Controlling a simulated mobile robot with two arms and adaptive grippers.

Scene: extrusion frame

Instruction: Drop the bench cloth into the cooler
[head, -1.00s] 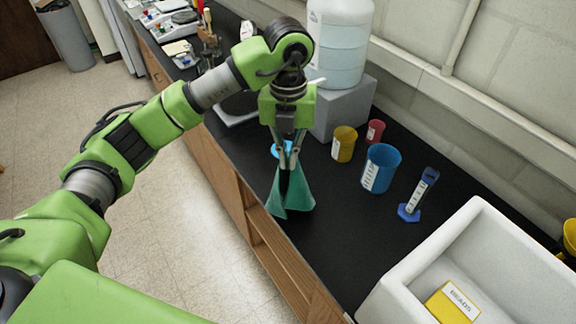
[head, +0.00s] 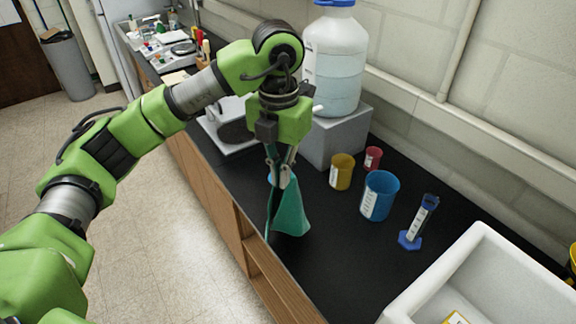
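The bench cloth (head: 291,209) is a teal cloth hanging in folds in the head view. My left gripper (head: 281,180) is shut on its upper part and holds it over the front edge of the black bench. The cooler (head: 440,275) is an open white box at the lower right, partly cut off by the picture's edge. A yellow box (head: 457,318) shows inside it. The cloth is to the left of the cooler, apart from it. My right gripper is not in view.
A large jug (head: 335,65) stands on a grey block (head: 337,135) behind my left gripper. The black bench front is clear.

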